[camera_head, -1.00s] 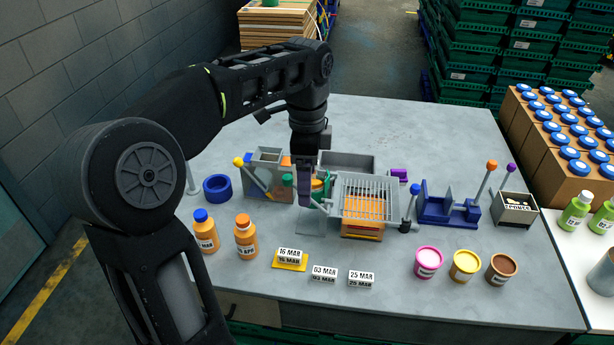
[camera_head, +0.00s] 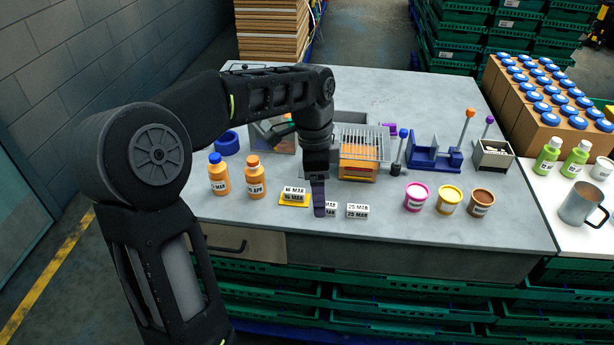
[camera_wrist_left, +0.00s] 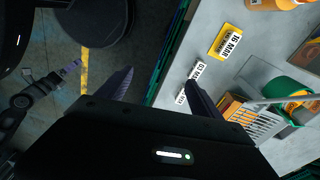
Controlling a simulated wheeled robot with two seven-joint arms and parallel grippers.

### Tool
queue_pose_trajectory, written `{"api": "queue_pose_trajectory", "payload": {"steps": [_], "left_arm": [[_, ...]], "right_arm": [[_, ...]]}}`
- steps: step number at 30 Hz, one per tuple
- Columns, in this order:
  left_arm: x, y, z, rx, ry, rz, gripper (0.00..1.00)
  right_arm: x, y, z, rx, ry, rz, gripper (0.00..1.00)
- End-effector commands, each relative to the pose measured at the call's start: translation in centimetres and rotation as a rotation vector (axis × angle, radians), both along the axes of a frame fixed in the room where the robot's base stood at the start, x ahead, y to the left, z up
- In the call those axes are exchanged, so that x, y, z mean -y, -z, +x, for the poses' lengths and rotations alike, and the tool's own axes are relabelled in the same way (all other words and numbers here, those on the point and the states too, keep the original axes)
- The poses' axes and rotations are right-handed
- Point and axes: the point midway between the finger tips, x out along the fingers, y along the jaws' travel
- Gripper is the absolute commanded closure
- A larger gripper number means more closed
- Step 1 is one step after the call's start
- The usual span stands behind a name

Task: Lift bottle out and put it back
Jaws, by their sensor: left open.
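My left gripper (camera_head: 319,208) is empty and points down above the front of the grey table, over the white 03 MAR date block, partly hiding it. In the left wrist view its two dark fingers (camera_wrist_left: 158,92) are spread apart. An orange bottle with a blue cap (camera_head: 219,178) and one with an orange cap (camera_head: 254,178) stand upright at the front left, apart from the gripper. Two green bottles (camera_head: 547,156) stand on the white side table at right. Cardboard boxes (camera_head: 532,128) hold several blue-capped bottles.
Date blocks (camera_head: 357,211) lie by the gripper, one on a yellow base (camera_head: 294,198). Behind are a wire rack (camera_head: 362,141), grey bins and a blue stand (camera_head: 434,158). Three tubs (camera_head: 450,199) stand right. A steel mug (camera_head: 582,206) is on the side table.

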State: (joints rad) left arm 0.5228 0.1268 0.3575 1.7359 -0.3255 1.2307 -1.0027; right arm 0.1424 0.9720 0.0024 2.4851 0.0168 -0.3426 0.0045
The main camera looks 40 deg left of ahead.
Motion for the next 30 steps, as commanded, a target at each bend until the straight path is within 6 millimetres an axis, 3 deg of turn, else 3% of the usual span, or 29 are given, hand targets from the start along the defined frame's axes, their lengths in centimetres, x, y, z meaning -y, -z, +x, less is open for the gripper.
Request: {"api": "queue_pose_trajectory", "payload": {"steps": [3,9,30], "left_arm": [[0.9,2.0,0.4,0.003,-0.015,-0.019,0.25],[1.7,3.6,0.8,0.006,-0.035,-0.036,0.25],[1.9,4.0,0.9,0.007,-0.040,-0.042,0.25]], "right_arm": [[0.0,0.5,0.0,0.000,0.000,0.000,0.29],[0.0,0.8,0.0,0.000,0.000,0.000,0.29],[-0.2,0.8,0.0,0.006,0.000,0.003,0.29]]}}
